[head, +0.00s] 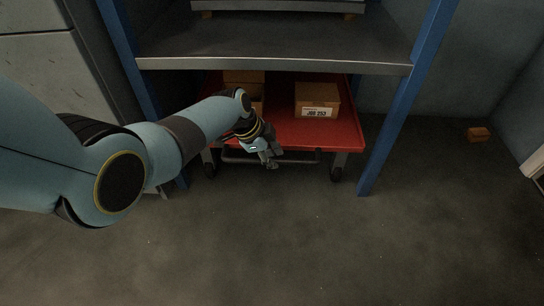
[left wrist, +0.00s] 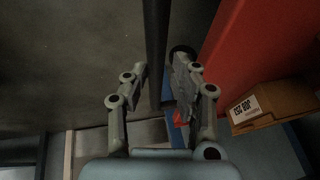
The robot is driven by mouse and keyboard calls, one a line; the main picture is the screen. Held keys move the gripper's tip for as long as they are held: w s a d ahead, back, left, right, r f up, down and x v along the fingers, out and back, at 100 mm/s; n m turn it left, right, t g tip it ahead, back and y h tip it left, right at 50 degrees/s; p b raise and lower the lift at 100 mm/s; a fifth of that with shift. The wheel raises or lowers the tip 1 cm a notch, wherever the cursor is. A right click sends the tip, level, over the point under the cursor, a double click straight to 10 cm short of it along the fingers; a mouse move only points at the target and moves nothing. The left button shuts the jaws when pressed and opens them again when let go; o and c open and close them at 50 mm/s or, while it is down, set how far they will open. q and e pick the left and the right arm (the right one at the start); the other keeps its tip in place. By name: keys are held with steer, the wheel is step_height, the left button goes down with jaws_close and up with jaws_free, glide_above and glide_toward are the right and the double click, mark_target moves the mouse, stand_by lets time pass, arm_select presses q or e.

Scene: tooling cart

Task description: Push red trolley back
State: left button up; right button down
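The red trolley (head: 320,131) stands low under the grey shelf, between the blue posts, with its front edge and dark wheels showing. A dark handle bar (head: 302,160) runs along its front below the deck. My left gripper (head: 271,160) is at this bar, left of its middle. In the left wrist view the fingers (left wrist: 160,80) are apart, and the bar (left wrist: 155,40) shows between them; I cannot tell whether they touch it. The red deck (left wrist: 250,42) is to the right there. My right gripper is in neither view.
Cardboard boxes ride on the trolley, one labelled (head: 317,99), others partly behind my left arm. The grey shelf (head: 275,45) overhangs the trolley. Blue posts (head: 400,110) flank it. The front floor is clear.

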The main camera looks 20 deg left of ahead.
arm_select(q)
steer(key=shift+o, duration=1.4)
steer(key=shift+w, duration=0.1)
steer(key=v, duration=1.2)
